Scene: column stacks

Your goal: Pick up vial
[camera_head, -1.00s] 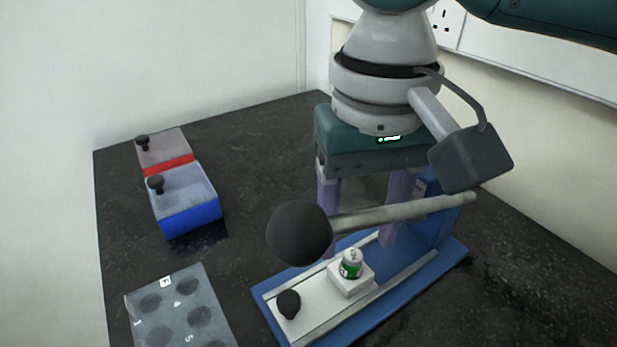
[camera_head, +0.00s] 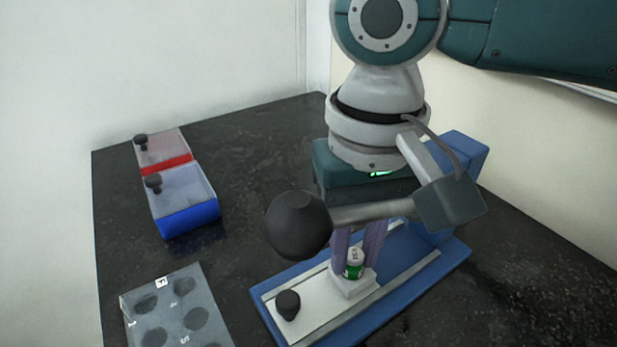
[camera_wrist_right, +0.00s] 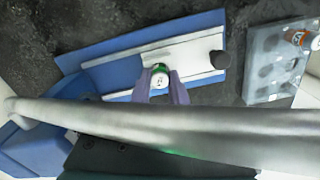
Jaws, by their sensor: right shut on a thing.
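The vial (camera_head: 354,266) is small, with a white top and a green band. It stands upright in a white block on the sliding plate of a blue-based device (camera_head: 285,277). The vial also shows in the wrist view (camera_wrist_right: 160,78). My right gripper (camera_head: 355,258) reaches down from above, and its two purple fingers are closed around the vial from either side. The fingers also show in the wrist view (camera_wrist_right: 160,88). The vial still sits at the block; whether it has lifted at all I cannot tell. My left gripper is not in view.
A grey lever with a large black ball knob (camera_head: 298,225) crosses close in front of my right gripper. A small black knob (camera_head: 288,304) stands on the sliding plate. A grey rack (camera_head: 178,308) with round holes and red and blue boxes (camera_head: 187,221) lie left.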

